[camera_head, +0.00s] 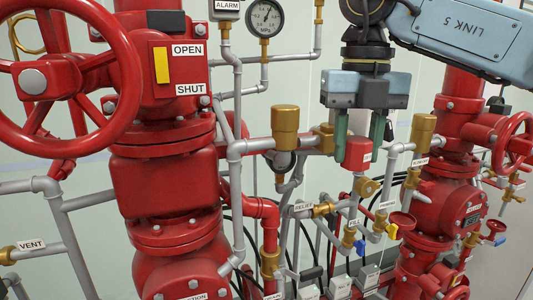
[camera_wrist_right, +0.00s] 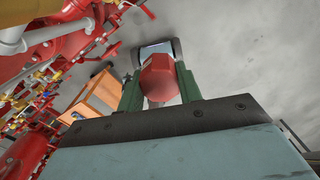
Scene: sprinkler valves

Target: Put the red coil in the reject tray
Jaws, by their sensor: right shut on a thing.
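My right gripper (camera_head: 360,143) reaches down from the upper right with its green fingers shut on the red coil (camera_head: 355,156). The coil is a small red block with a whitish label on its side, held among the brass and grey pipework. In the right wrist view the coil (camera_wrist_right: 160,77) sits between the two green fingers of the gripper (camera_wrist_right: 160,90). I cannot make out the reject tray for certain in either view. My left gripper is not in view.
A brass cylinder (camera_head: 285,127) stands left of the coil. Small brass valves (camera_head: 360,246) and grey pipes lie below. A big red handwheel (camera_head: 132,75) fills the left. An orange box (camera_wrist_right: 98,96) and a pale dark-rimmed thing (camera_wrist_right: 156,48) show in the wrist view.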

